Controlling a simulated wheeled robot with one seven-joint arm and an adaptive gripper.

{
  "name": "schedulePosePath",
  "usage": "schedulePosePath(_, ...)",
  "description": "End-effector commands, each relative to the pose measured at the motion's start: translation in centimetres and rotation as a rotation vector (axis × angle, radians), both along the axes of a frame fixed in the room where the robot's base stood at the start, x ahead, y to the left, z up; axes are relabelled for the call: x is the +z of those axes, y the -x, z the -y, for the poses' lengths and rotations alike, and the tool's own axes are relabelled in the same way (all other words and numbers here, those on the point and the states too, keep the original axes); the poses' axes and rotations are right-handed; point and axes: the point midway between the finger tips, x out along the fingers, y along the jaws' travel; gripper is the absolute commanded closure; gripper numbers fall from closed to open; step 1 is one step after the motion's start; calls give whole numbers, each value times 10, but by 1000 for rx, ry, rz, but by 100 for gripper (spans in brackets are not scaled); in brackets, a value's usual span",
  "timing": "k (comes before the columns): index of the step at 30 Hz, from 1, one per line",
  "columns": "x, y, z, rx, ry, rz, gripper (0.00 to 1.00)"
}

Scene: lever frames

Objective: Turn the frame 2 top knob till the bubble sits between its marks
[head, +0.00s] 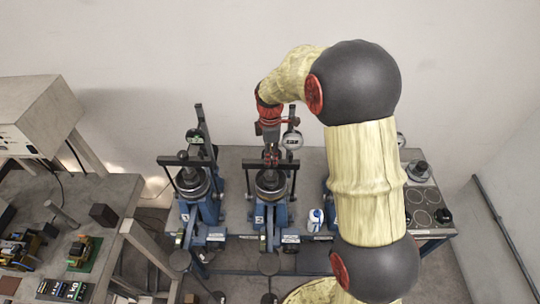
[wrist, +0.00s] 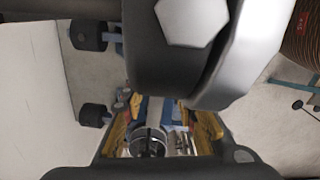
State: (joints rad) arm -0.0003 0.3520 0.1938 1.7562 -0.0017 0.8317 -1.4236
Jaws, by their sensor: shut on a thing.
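Frame 2 (head: 268,212) is the middle blue lever frame in the head view, with a dark round part below its crossbar. My gripper (head: 271,157) points down over the top of this frame. In the wrist view, my gripper (wrist: 165,135) has its yellow-edged fingers on both sides of a round metal top knob (wrist: 149,141) and is shut on it. In the head view the knob is hidden by the gripper. I cannot make out the bubble or its marks in either view.
Another blue lever frame (head: 195,190) stands to the left, and a third is mostly hidden behind my arm. A dial gauge (head: 292,140) is close to the right of my gripper. A white bottle (head: 315,219) stands right of frame 2. A cluttered bench (head: 118,190) is at left.

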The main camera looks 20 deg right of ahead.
Motion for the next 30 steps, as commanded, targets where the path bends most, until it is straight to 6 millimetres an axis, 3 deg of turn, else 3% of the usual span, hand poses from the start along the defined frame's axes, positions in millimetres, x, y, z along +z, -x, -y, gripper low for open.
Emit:
schedulePosePath(11, 0, -2, 0, -162, -2, 4, 96)
schedulePosePath(30, -1, -3, 1, -741, -6, 4, 96)
